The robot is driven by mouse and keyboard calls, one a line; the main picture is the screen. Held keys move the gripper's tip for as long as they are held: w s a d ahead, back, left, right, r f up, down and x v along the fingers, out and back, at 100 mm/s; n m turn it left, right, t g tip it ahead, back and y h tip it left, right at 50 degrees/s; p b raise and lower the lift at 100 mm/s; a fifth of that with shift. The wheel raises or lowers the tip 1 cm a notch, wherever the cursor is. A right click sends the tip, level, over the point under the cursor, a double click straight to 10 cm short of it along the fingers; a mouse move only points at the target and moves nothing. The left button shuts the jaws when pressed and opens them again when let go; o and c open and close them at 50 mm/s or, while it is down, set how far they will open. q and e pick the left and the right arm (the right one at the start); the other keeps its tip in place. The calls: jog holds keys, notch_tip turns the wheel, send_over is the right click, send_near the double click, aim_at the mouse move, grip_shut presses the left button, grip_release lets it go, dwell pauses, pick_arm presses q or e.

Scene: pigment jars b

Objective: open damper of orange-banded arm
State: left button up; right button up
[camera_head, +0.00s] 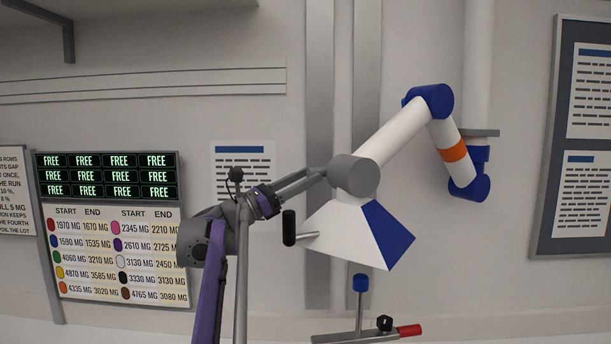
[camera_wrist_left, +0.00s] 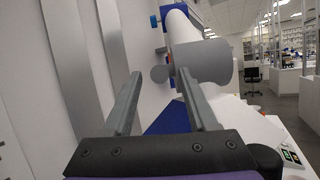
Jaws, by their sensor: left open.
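The orange-banded arm (camera_head: 405,130) is a white jointed tube with blue joints and an orange band (camera_head: 452,153). It ends in a grey cylindrical joint (camera_head: 354,175) above a white and blue hood (camera_head: 345,230). A black handle (camera_head: 289,228) sticks out from the hood on a grey rod. My left gripper (camera_head: 322,173) is open, its fingertips close to the left side of the grey joint. In the left wrist view, a small grey rounded piece (camera_wrist_left: 160,74) beside the grey joint (camera_wrist_left: 205,62) appears between the open fingertips (camera_wrist_left: 160,76). Contact cannot be told. My right gripper is not in view.
A board with a display of FREE signs (camera_head: 108,175) stands at the left. A stand with a blue top (camera_head: 360,283) and red handle (camera_head: 409,330) is below the hood. A notice board (camera_head: 543,150) hangs at the right. Wall rails (camera_head: 320,90) run behind the arm.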

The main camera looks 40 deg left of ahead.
pick_arm(q)
jog(key=shift+w+d, duration=0.1)
jog(key=shift+w, duration=0.1)
grip_shut()
jog(key=shift+r, duration=0.1)
dwell(1.3)
